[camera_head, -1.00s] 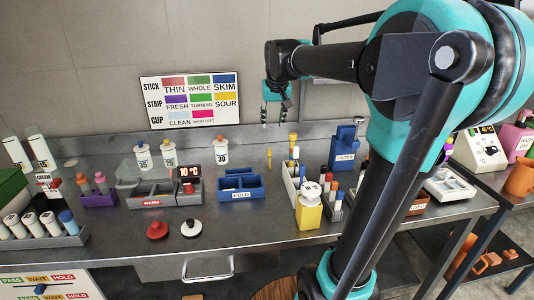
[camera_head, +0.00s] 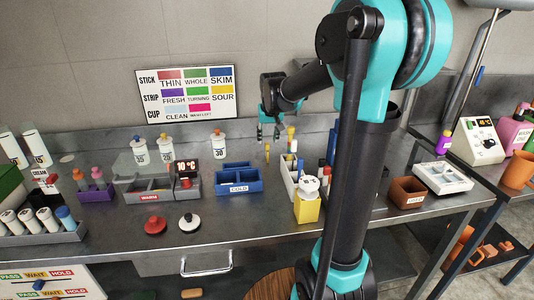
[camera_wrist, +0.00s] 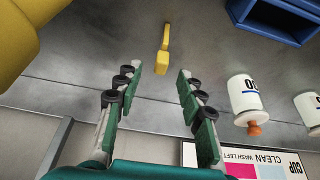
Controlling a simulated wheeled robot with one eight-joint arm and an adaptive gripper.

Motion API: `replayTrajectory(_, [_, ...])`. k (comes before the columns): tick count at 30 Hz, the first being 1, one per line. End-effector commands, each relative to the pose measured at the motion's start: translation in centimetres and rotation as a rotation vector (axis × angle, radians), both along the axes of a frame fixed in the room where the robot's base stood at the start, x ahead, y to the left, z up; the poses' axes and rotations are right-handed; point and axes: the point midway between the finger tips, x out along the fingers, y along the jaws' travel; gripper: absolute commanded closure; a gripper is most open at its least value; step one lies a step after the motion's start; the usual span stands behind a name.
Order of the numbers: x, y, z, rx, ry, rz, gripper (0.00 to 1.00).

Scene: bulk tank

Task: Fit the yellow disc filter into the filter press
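A small yellow piece (camera_head: 267,153) stands near the back of the steel counter. In the wrist view the yellow piece (camera_wrist: 163,50) has a narrow stem and a thicker end. I cannot make out a disc shape on it. My gripper (camera_head: 268,135) is above the back of the counter, over the small yellow piece. In the wrist view my gripper (camera_wrist: 159,82) is open, with nothing between its fingers, and the yellow piece lies beyond the fingertips. The blue filter press (camera_head: 333,143) is mostly hidden behind my arm.
A white rack (camera_head: 290,176) with sticks and a yellow jar (camera_head: 307,207) stand right of the yellow piece. A blue COLD tray (camera_head: 239,181) and a white bottle (camera_head: 220,150) are to its left. The sign (camera_head: 187,94) hangs behind. Bare counter lies in front of the COLD tray.

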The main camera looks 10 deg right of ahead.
Motion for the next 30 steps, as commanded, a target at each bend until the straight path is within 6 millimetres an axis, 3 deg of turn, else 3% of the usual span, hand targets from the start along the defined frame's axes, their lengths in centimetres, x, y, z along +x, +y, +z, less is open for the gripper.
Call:
replayTrajectory(9, [1.7, 0.1, -3.8, 0.000, 0.000, 0.000, 0.61])
replayTrajectory(18, [1.8, 0.1, -4.2, 0.000, 0.000, 0.000, 0.61])
replayTrajectory(27, [1.8, 0.1, -4.2, 0.000, 0.000, 0.000, 0.98])
replayTrajectory(30, [1.8, 0.1, -4.2, 0.000, 0.000, 0.000, 1.00])
